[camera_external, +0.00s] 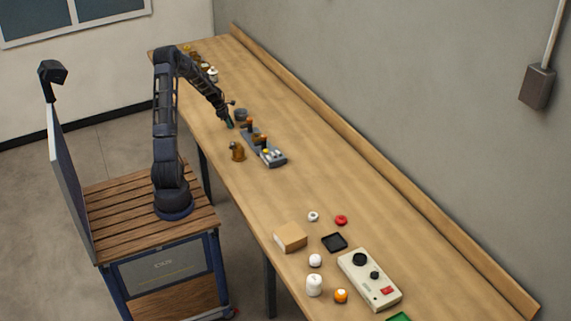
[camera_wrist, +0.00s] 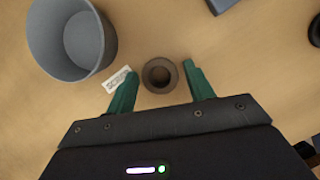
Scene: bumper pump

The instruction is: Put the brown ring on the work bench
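The brown ring (camera_wrist: 160,75) is in the wrist view, its hole facing up, with bench top around it; it appears to lie on the bench. My gripper (camera_wrist: 161,80) has its green fingers spread on either side of the ring, with a narrow gap at each side. In the external view my gripper (camera_external: 229,123) is low over the work bench (camera_external: 330,180), beside a grey cup (camera_external: 241,114). I cannot make out the ring in that view.
The grey cup (camera_wrist: 70,40) stands close left of the fingers, with a small printed label (camera_wrist: 117,79) beside it. A grey rack (camera_external: 264,150) with orange-topped parts and an amber mug (camera_external: 237,151) stand nearby. The bench middle is clear.

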